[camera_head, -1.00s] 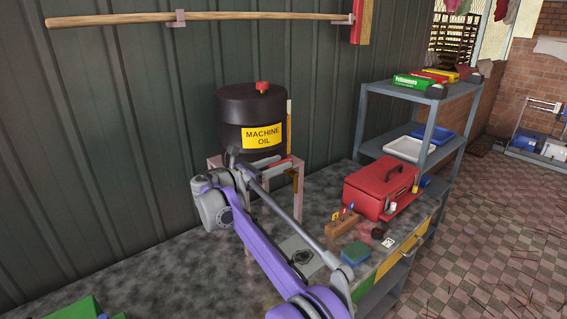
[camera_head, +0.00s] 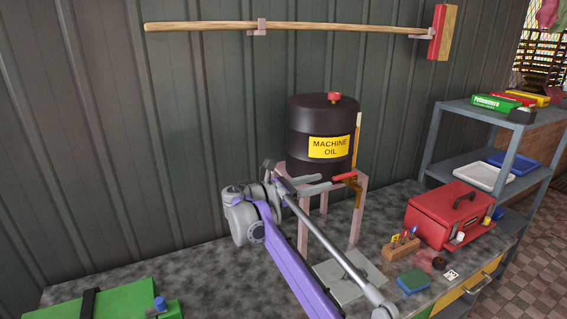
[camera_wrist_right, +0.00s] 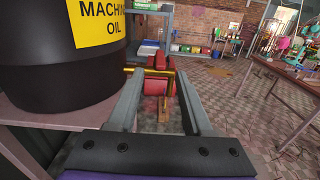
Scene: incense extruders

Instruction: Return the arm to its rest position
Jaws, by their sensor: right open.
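My right gripper (camera_head: 326,182) is open, its two grey fingers reaching right toward the tap below the black machine oil drum (camera_head: 308,128). The tap (camera_head: 355,182) has a brass body and a red handle (camera_head: 344,176) and is just beyond the fingertips. In the right wrist view, my right gripper (camera_wrist_right: 160,84) shows its fingers spread, with the brass tap (camera_wrist_right: 133,70) and red parts lying in line with the gap. I cannot tell if a finger touches the tap. My left gripper is not in view.
The drum stands on a pinkish stand (camera_head: 363,215) on the dark workbench (camera_head: 190,275). A grey plate (camera_head: 350,283), a red toolbox (camera_head: 440,216), a wooden holder (camera_head: 402,247) and a blue-green block (camera_head: 413,281) are to the right. A green case (camera_head: 120,302) lies at left.

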